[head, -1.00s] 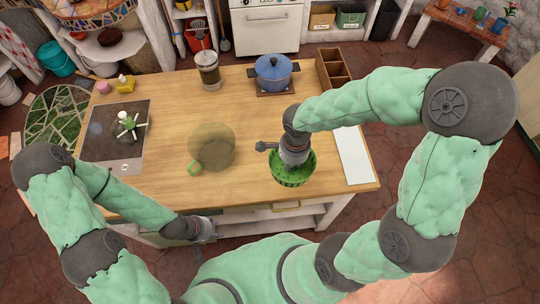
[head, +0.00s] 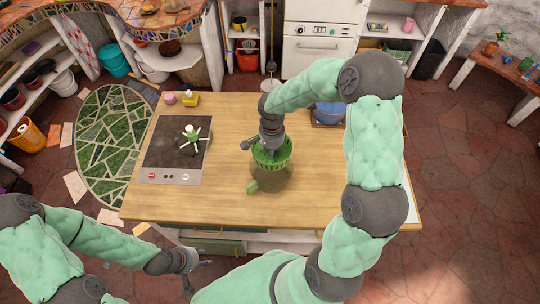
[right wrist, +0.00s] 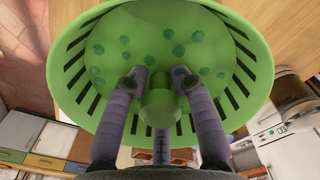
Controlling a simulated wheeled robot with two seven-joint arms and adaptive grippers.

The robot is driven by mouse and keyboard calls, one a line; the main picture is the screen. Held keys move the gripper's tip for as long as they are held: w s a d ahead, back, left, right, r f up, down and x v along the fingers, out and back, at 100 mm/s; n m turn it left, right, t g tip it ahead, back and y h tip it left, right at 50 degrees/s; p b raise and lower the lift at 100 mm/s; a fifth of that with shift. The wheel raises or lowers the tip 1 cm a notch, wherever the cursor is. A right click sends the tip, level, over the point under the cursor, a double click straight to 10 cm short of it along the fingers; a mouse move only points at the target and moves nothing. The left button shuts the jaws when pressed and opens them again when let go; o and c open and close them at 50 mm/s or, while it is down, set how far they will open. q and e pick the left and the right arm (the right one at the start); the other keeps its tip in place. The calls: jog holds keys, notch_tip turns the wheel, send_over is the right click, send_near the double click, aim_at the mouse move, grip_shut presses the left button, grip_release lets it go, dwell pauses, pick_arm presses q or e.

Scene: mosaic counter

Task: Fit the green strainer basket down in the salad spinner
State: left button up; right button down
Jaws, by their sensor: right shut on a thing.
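The green strainer basket (head: 284,157) is in my right gripper (head: 270,150). In the right wrist view, the two fingers (right wrist: 160,88) are shut on the knob in the middle of the slotted basket (right wrist: 232,38). The salad spinner (head: 272,184) is a see-through, dark-tinted bowl with a green handle at its lower left, standing on the counter. The basket overlaps the spinner's top in the head view, its rim higher than the bowl. I cannot tell whether its bottom is inside. My left gripper (head: 196,274) is open and empty, below the counter's front edge.
A hob (head: 176,158) with a small green-and-white item on it is at the counter's left. The wooden counter (head: 215,205) is clear in front and left of the spinner.

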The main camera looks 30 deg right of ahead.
jog(key=shift+d+f, duration=0.1)
jog(key=shift+f, duration=0.3)
notch_tip(320, 180, down, 5)
jog(key=b, duration=0.4)
jog(key=shift+f, duration=0.1)
jog(key=shift+b, duration=0.65)
dwell(1.4)
jog(key=shift+f+b, duration=2.7)
jog(key=shift+f, duration=0.05)
dwell(2.0)
